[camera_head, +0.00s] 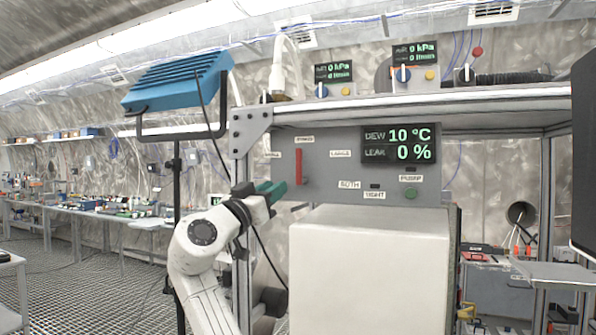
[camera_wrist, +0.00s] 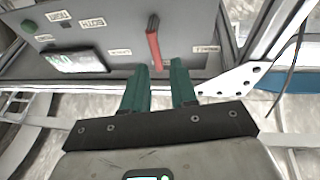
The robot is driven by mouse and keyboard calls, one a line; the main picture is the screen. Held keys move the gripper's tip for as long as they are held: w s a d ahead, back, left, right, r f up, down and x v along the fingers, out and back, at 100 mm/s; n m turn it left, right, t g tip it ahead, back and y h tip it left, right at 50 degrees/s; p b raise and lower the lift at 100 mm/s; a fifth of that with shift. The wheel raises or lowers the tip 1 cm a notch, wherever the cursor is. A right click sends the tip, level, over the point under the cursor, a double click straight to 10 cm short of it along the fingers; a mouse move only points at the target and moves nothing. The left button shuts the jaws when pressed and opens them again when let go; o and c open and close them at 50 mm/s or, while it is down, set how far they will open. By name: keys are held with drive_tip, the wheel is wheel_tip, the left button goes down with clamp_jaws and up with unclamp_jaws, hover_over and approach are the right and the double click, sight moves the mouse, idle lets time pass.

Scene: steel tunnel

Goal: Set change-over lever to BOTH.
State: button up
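The change-over lever is a red upright bar (camera_head: 299,166) on the left part of a grey panel (camera_head: 325,190). A label reading BOTH (camera_head: 349,184) is right of and below the lever. In the wrist view, which is turned upside down, the lever (camera_wrist: 153,46) has a dark end at the top, and its red end lines up with the gap between my fingertips. My gripper (camera_head: 272,190) is open, its green fingers (camera_wrist: 158,72) apart with nothing visibly held. In the head view it is just left of and below the lever. Whether it touches the lever is unclear.
The panel carries a display (camera_head: 400,145) reading 10 °C and 0 %, plus a green button (camera_head: 410,193). A pale box (camera_head: 370,265) stands below the panel. A metal bracket (camera_head: 249,128) and post edge its left side. A blue lamp (camera_head: 178,82) stands left.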

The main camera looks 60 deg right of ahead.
sight(297, 161)
drive_tip(key=shift+m+g, duration=0.4)
drive_tip(key=d+r+p, duration=0.1)
drive_tip(key=d+r, duration=0.1)
drive_tip(key=s+d+r+p, duration=0.1)
drive_tip(key=d+r, duration=0.1)
drive_tip(key=d, duration=0.1)
drive_tip(key=d+r+p, duration=0.1)
drive_tip(key=d+r, duration=0.1)
drive_tip(key=d, duration=0.1)
drive_tip(key=shift+s+d+r, duration=0.25)
drive_tip(key=shift+s, duration=0.05)
drive_tip(key=shift+s+d+r+p, duration=0.15)
drive_tip(key=shift+d+p, duration=0.15)
drive_tip(key=shift+d, duration=0.4)
clamp_jaws()
